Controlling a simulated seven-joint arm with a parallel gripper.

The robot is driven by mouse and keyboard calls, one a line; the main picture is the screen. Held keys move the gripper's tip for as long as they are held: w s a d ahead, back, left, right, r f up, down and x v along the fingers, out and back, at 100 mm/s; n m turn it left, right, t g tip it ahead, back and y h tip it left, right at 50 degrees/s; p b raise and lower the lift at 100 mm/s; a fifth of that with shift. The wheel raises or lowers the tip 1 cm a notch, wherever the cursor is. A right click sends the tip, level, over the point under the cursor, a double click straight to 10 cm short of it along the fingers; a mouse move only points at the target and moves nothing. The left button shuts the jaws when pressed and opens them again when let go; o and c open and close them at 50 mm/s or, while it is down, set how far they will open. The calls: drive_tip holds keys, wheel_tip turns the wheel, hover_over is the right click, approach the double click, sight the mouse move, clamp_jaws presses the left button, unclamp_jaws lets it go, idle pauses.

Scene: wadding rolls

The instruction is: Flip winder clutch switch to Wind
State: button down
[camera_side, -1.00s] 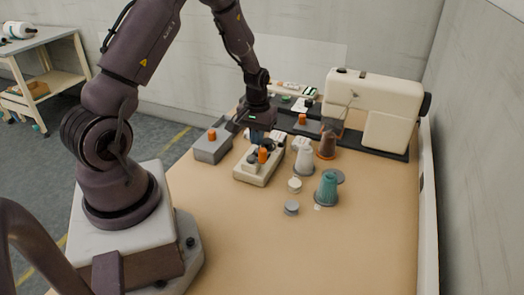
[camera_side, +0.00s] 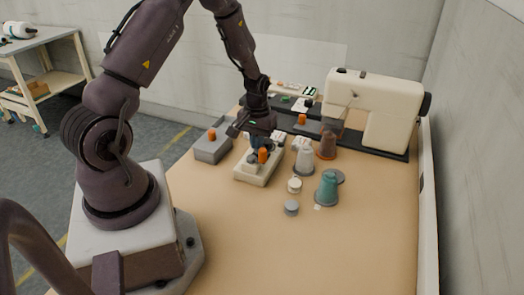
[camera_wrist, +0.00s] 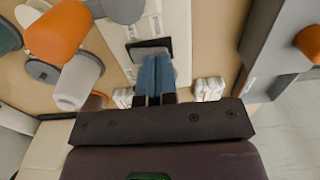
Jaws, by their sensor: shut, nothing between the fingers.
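The cream winder unit (camera_side: 248,173) sits on the table in the side view, with an orange cap (camera_side: 263,155) and a grey post on top. It also shows in the wrist view (camera_wrist: 172,20). A dark rectangular plate (camera_wrist: 147,44) on its face seems to be the clutch switch's mount; the lever and its setting cannot be made out. My gripper (camera_side: 256,146) points down over the far part of the winder. Its blue fingers (camera_wrist: 153,70) are shut together, empty, with tips at the dark plate's edge. Contact cannot be told, and my fingers partly cover the plate.
A grey box (camera_side: 210,150) with an orange knob stands left of the winder. Grey (camera_side: 304,162), brown (camera_side: 327,146) and teal (camera_side: 327,190) cones stand right of it. A cream sewing machine (camera_side: 375,105) is behind. The table's front is clear.

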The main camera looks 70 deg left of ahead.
drive_tip(key=shift+f, duration=0.55)
drive_tip(key=shift+r, duration=3.55)
drive_tip(key=s+d+r+m+t, duration=0.2)
drive_tip(key=s+d+r+m, duration=0.2)
drive_tip(key=d+r, duration=0.6)
drive_tip(key=s+d+r+m+t, duration=0.3)
drive_tip(key=s+d+r+m, duration=0.2)
drive_tip(key=s+d+r, duration=0.4)
wheel_tip(320, 180, up, 4)
drive_tip(key=shift+d+r+t, duration=0.2)
drive_tip(key=shift+d+t, duration=0.1)
drive_tip(key=shift+d, duration=0.65)
